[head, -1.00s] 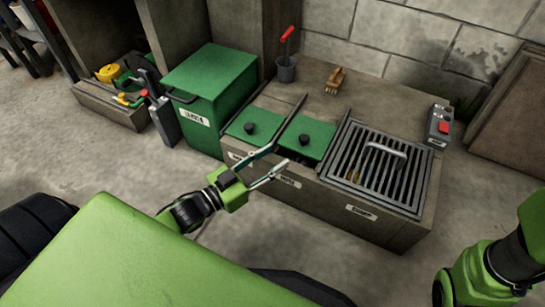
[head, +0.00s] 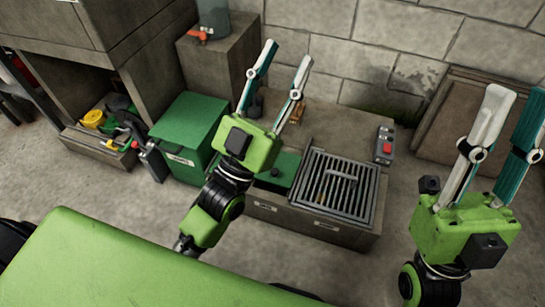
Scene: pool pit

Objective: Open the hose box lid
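A green box (head: 187,140) with a flat lid and a white label stands on the floor left of the bench; its lid looks shut. I cannot read the label, so I cannot tell whether this is the hose box. My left gripper (head: 287,52) is raised, fingers pointing up, to the right of the green box and in front of the bench in the picture. It is open and empty, apart from the box, and hides part of the bench top. My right gripper (head: 517,95) is raised at the far right, open and empty.
The low bench (head: 325,231) holds a green lid (head: 282,172), a dark grate (head: 335,187) and a control box with a red button (head: 384,145). An open crate (head: 98,147) with a yellow item sits at the left.

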